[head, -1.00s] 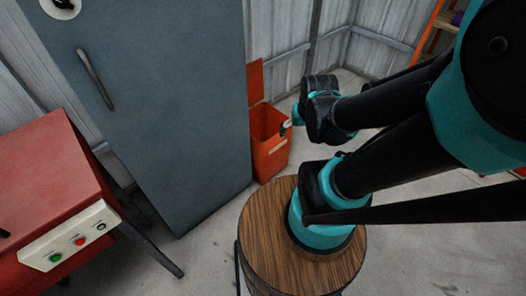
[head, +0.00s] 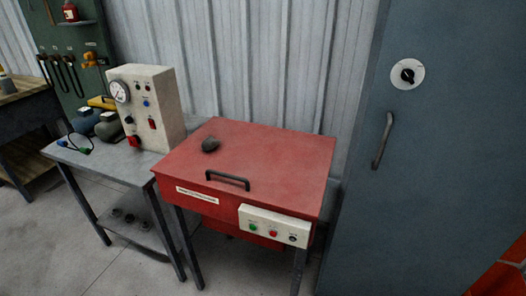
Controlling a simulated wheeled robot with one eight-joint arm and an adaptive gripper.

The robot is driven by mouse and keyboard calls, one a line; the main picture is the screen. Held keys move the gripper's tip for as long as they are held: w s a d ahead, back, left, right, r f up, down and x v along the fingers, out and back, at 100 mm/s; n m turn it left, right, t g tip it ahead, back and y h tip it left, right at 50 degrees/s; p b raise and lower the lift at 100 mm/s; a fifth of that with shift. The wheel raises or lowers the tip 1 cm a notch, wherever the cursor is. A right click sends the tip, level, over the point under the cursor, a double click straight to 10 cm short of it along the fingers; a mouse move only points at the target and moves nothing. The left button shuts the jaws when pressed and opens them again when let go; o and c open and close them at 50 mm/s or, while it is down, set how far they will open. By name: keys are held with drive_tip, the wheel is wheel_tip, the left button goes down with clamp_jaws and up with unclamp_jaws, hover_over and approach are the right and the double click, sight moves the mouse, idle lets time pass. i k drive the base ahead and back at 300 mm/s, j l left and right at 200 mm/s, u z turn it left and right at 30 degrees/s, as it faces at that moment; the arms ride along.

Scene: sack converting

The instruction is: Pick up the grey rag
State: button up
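A small dark grey crumpled lump, which looks like the grey rag (head: 210,144), lies on the red lid of a low machine (head: 262,150). It sits on the back left part of the lid, behind the black handle (head: 228,180). Nothing covers it. My gripper and arm are not in view now, so I cannot see what the gripper is doing.
A grey metal bench (head: 92,157) with a gauge box (head: 148,105) and small dark vessels stands left of the red machine. A tall blue-grey cabinet (head: 420,160) stands at right. A wooden workbench (head: 22,115) is far left. Bare floor lies at lower left.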

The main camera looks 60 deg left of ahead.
sight(209, 142)
drive_tip(key=u, duration=2.6)
